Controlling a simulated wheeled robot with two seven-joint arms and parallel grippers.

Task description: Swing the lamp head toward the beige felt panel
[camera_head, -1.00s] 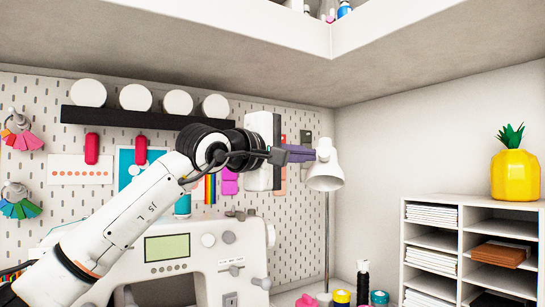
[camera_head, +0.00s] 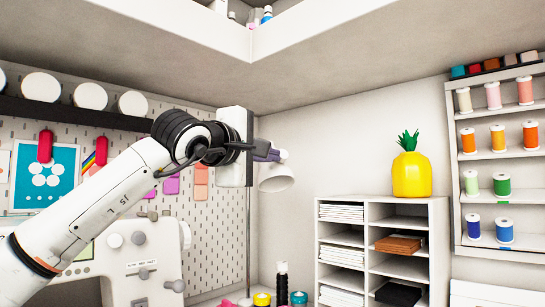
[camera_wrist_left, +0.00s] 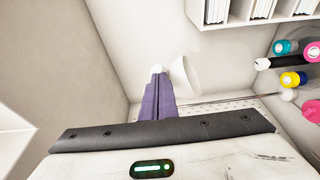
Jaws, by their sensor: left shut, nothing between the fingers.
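The white lamp head (camera_head: 276,178) hangs from a thin pole (camera_head: 248,240) near the corner and sits to the right of that pole. My left gripper (camera_head: 274,154) has its purple fingers shut, with nothing between them, at the lamp's upper neck. In the left wrist view the shut fingers (camera_wrist_left: 157,78) point at the lamp, and the pale shade (camera_wrist_left: 184,82) is just right of their tips. They look very near or touching; I cannot tell which. I cannot pick out a beige felt panel in either view. My right gripper is not in view.
A white shelf unit (camera_head: 380,205) with a yellow pineapple (camera_head: 411,174) on top stands to the right of the lamp. A thread rack (camera_head: 500,154) hangs at far right. The sewing machine (camera_head: 140,255) is under my left arm. Overhead is a cabinet (camera_head: 300,70).

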